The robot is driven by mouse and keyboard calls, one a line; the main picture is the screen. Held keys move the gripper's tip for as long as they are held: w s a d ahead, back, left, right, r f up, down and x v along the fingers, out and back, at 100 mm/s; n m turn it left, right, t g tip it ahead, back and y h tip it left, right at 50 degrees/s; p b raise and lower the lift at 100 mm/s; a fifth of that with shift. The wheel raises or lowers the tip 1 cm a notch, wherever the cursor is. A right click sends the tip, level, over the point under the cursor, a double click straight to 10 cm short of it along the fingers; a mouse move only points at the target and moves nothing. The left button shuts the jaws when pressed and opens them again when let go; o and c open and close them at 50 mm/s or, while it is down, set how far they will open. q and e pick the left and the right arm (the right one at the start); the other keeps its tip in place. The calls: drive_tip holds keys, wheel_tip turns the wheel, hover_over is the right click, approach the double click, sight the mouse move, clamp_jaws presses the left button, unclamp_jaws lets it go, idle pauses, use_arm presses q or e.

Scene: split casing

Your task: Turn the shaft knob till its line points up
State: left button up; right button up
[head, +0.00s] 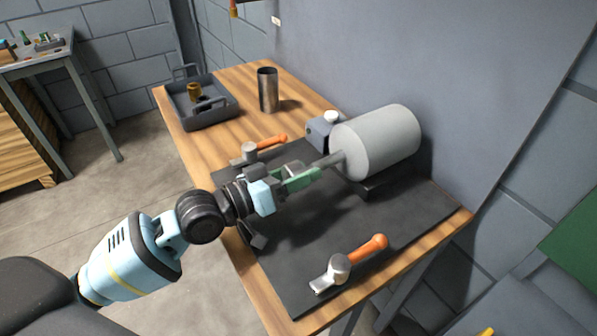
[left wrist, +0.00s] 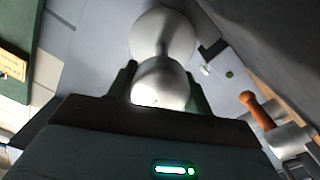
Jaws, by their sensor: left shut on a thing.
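The light grey cylindrical casing (head: 385,140) lies on its side on the dark mat, and its shaft (head: 328,160) sticks out toward my left gripper. My left gripper (head: 316,174) has green fingers and is shut at the end of this shaft. In the left wrist view, the pale rounded shaft knob (left wrist: 161,84) sits between the fingers, with the casing (left wrist: 163,35) behind it. The knob is mostly hidden by my gripper in the head view. I cannot make out its line in either view. My right gripper is not in view.
The dark mat (head: 300,245) covers the near part of the wooden table. A hammer-like tool (head: 345,266) lies at the front, another (head: 262,149) behind my gripper. A blue-grey block (head: 319,131) stands beside the casing. A metal cup (head: 268,90) and grey tray (head: 213,117) stand farther back.

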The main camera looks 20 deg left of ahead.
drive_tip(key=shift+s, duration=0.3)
use_arm(q)
drive_tip(key=o, duration=1)
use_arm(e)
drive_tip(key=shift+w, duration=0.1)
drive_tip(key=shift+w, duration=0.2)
use_arm(q)
drive_tip(key=shift+s+a, duration=0.2)
drive_tip(key=shift+s, duration=0.05)
drive_tip(key=v, duration=0.7)
drive_tip(key=shift+b, duration=0.35)
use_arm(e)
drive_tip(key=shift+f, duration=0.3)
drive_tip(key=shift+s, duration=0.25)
